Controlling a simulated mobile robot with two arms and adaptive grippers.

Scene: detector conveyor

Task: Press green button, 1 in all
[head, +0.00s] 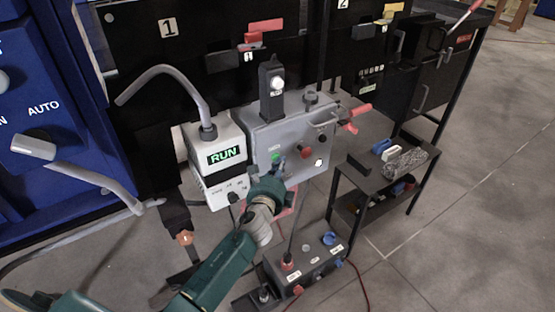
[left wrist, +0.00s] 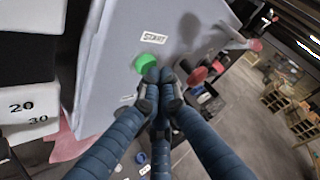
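The green button (left wrist: 145,63) sits under a START label (left wrist: 153,37) on the grey control box (left wrist: 112,60) in the left wrist view. In the head view the grey box (head: 258,135) stands behind my left gripper (head: 279,166), and a little green (head: 276,157) shows above the fingertips. In the left wrist view my left gripper (left wrist: 160,76) has its blue fingers drawn together, with nothing between them. The tips overlap the button's lower right edge in the picture; I cannot tell whether they touch it. My right gripper is not in view.
A white box with a lit RUN display (head: 223,155) stands left of the grey box. A low dark box with buttons (head: 309,262) lies below. A small black shelf (head: 367,175) stands right, with open floor beyond.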

